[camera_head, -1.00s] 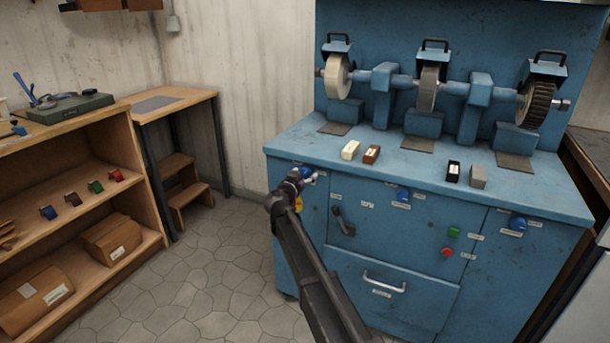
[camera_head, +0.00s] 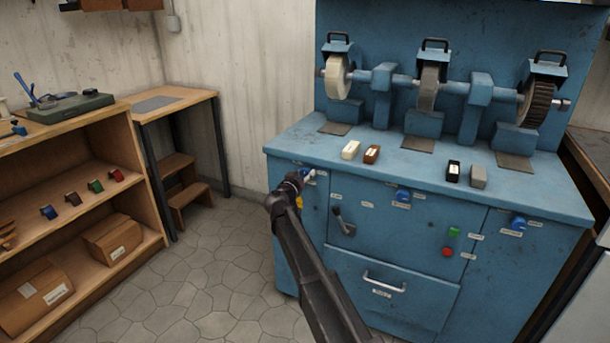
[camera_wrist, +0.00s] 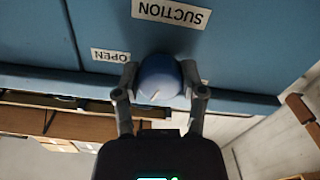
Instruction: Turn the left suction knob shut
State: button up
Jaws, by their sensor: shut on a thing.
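The left suction knob (camera_wrist: 158,80) is a blue round knob on the machine's front panel. In the wrist view my gripper (camera_wrist: 158,88) has one finger on each side of it and is shut on it. A "SUCTION" label (camera_wrist: 171,12) and an "OPEN" label (camera_wrist: 110,55) sit beside the knob, both upside down in that view. In the head view my gripper (camera_head: 306,176) is at the machine's upper left front and my arm hides most of the knob.
The blue machine (camera_head: 300,145) has a middle suction knob (camera_head: 403,194), a right one (camera_head: 519,222), a lever (camera_head: 345,222), a green button (camera_head: 454,232), a red button (camera_head: 447,252) and a drawer handle (camera_head: 384,283). A wooden shelf (camera_head: 140,185) stands left. The floor between is clear.

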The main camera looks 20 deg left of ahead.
jog(key=shift+w+n, duration=0.1)
jog(key=shift+n, duration=1.5)
jog(key=o, duration=1.2)
jog(key=shift+c, duration=0.2)
jog(key=s, duration=1.2)
jog(key=shift+a, duration=0.45)
